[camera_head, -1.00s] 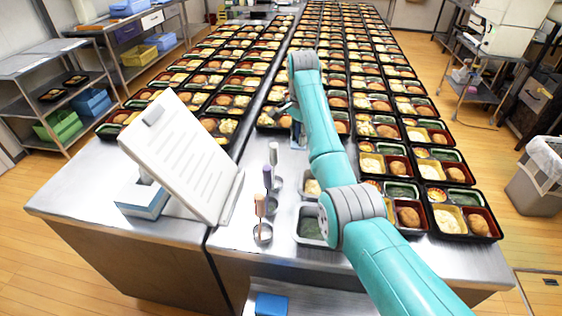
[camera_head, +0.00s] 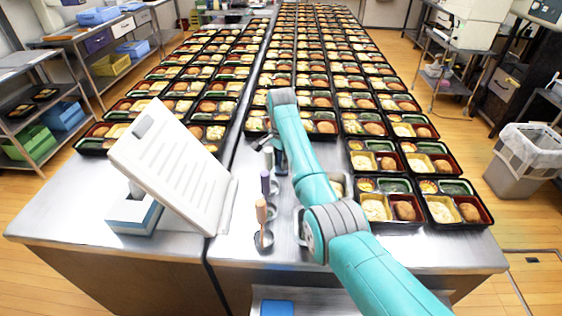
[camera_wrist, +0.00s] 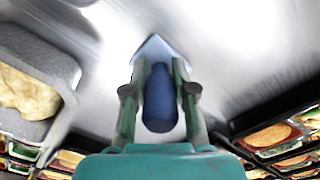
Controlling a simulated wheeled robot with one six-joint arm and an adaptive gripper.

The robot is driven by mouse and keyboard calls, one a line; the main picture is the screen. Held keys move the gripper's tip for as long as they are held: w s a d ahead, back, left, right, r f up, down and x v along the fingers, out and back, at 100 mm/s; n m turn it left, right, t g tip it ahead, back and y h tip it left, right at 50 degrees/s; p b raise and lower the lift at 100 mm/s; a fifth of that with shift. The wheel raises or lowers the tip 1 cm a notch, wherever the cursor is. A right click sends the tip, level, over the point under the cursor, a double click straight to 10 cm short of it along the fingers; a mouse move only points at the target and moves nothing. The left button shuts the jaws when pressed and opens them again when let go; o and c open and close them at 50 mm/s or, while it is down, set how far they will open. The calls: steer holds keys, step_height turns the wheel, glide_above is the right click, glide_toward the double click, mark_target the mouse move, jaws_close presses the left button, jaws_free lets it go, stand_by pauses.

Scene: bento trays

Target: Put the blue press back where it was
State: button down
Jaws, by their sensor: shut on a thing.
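The blue press has a dark blue handle (camera_wrist: 160,98) and a pale, pointed flat foot (camera_wrist: 158,47) in the wrist view. My gripper (camera_wrist: 160,85) is shut on the handle, one green finger on each side. The foot is over the bare steel table; I cannot tell whether it touches. In the head view my arm hides most of the gripper. A bit of blue shows beside the arm, close to the row of upright tools.
A grey tub (camera_wrist: 62,68) with pale food stands left of my gripper in the wrist view. Bento trays (camera_head: 458,224) cover the table behind and to the right. A tilted white board (camera_head: 170,165) stands at the left. Bare steel lies around the tools.

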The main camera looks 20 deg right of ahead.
steer(key=shift+f, duration=0.1)
steer(key=c, duration=0.9)
jaws_free()
steer(key=shift+c, duration=0.2)
step_height(320, 180, up, 12)
steer(key=shift+r, duration=0.15)
